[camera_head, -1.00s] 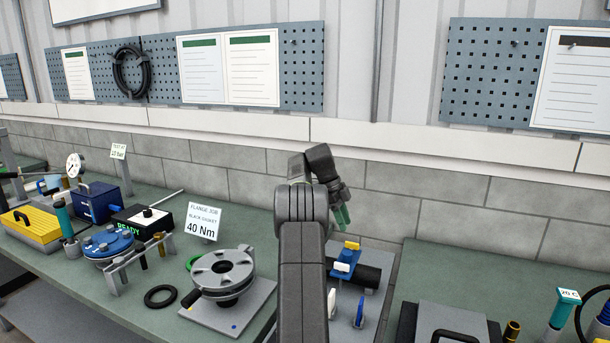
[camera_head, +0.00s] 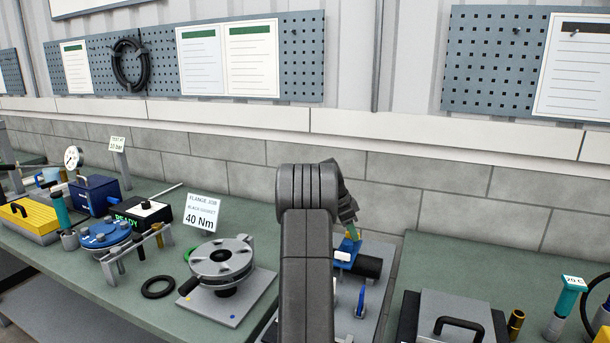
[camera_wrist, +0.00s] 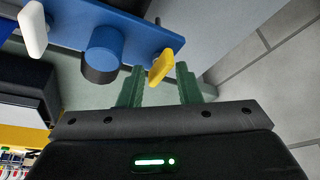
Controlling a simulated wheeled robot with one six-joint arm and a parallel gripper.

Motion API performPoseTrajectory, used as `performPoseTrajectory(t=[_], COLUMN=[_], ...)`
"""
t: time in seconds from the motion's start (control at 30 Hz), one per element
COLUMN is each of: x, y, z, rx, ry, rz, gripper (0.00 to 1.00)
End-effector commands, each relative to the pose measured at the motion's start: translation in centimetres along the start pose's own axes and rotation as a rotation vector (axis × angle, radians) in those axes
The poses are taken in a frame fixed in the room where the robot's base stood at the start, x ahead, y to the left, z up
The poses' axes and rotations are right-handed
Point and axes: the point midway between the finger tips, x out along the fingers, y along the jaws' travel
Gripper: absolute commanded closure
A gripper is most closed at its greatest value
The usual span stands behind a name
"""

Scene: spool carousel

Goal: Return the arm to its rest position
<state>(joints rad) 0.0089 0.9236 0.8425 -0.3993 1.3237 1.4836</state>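My gripper (camera_wrist: 160,70) has two green fingers with a clear gap between them in the wrist view; it is open and nothing is clamped. A blue valve block (camera_wrist: 130,30) with a yellow handle (camera_wrist: 166,62) and a white handle (camera_wrist: 33,28) lies just beyond the fingertips. The yellow handle shows in line with the gap; I cannot tell how far it is from the fingers. In the head view my arm hides most of the gripper, above and beside the blue valve block (camera_head: 346,255).
A flange assembly (camera_head: 222,262) stands left of my arm beside a 40 Nm sign (camera_head: 201,213). A black ring (camera_head: 158,287) lies on the bench. A grey case (camera_head: 455,308) stands to the right. The block wall (camera_head: 420,195) is close behind.

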Motion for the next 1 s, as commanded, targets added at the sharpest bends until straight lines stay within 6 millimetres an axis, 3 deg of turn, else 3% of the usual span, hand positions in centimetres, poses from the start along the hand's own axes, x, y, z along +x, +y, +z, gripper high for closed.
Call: performPoseTrajectory(t=[0.27, 0.73, 1.0], x=[0.0, -0.1, -2.3], y=[0.1, 0.1, 0.4], z=[0.0, -0.1, -0.3], rx=[-0.120, -0.136, -0.140], ry=[0.000, 0.000, 0.000], rz=[-0.051, -0.060, -0.103], gripper=[0.69, 0.69, 0.69])
